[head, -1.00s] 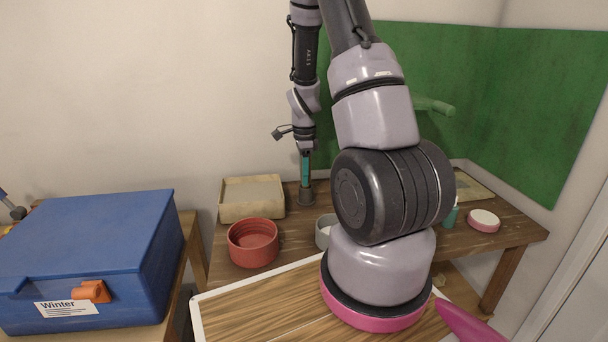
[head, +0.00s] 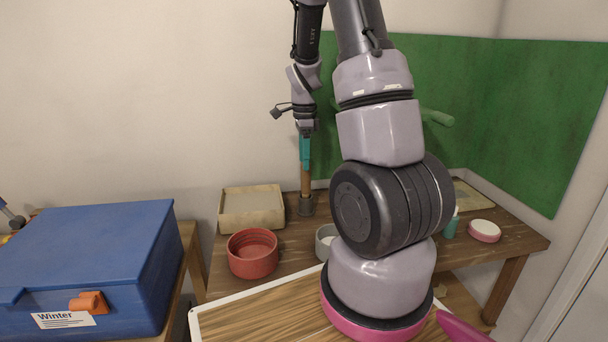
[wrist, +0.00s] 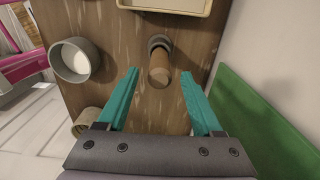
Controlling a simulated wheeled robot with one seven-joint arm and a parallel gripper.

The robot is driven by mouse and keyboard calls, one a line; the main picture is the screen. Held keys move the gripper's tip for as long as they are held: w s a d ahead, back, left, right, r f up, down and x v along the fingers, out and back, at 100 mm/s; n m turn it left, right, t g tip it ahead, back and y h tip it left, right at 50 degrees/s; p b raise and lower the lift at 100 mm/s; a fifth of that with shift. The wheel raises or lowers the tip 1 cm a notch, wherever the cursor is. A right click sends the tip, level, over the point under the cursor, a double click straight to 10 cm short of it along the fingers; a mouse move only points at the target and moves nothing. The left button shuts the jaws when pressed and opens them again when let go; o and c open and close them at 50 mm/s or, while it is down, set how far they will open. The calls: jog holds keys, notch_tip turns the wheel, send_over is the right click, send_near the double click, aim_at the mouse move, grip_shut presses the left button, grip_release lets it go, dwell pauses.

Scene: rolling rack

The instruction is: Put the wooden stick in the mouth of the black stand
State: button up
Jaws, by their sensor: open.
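The wooden stick (head: 306,182) stands upright in the mouth of the black stand (head: 306,207), at the back of the wooden table. In the wrist view the stick (wrist: 159,67) is seen from above, its lower end inside the ring of the stand (wrist: 158,42). My gripper (head: 306,166) is above the stand, with its teal fingers pointing down around or just above the stick's top. In the wrist view the gripper (wrist: 159,72) is open, with a gap between each finger and the stick. The stick's bottom end is hidden in the stand.
A beige tray (head: 251,220) stands left of the stand. A red bowl (head: 253,266) and a grey cup (head: 324,247) are nearer. A teal bottle (head: 451,226) and a pink-rimmed round container (head: 485,229) stand to the right. A green board (head: 540,120) rises behind.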

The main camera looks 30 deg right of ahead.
notch_tip(320, 180, up, 3)
jog(key=shift+r, duration=0.1)
jog(key=s+a+r+n+t, duration=0.1)
jog(key=s+a+r+n, duration=0.1)
jog(key=r, duration=0.3)
jog(key=s+a+r+n+t+y, duration=0.1)
jog(key=s+a+r+n, duration=0.1)
jog(key=r+n, duration=0.15)
jog(key=s+a+r+n+t, duration=0.1)
jog(key=s+a+r+n, duration=0.15)
jog(key=r, duration=0.25)
jog(key=s+a+r+n+t, duration=0.2)
jog(key=s+a+r+n, duration=0.1)
jog(key=s, duration=0.3)
jog(key=s+a+r+n+t+y, duration=0.1)
jog(key=s+a+r+n+t, duration=0.1)
jog(key=s+r+n, duration=0.3)
jog(key=shift+s+a+r+n, duration=0.3)
jog(key=shift+s+a+n, duration=0.35)
jog(key=shift+s, duration=0.5)
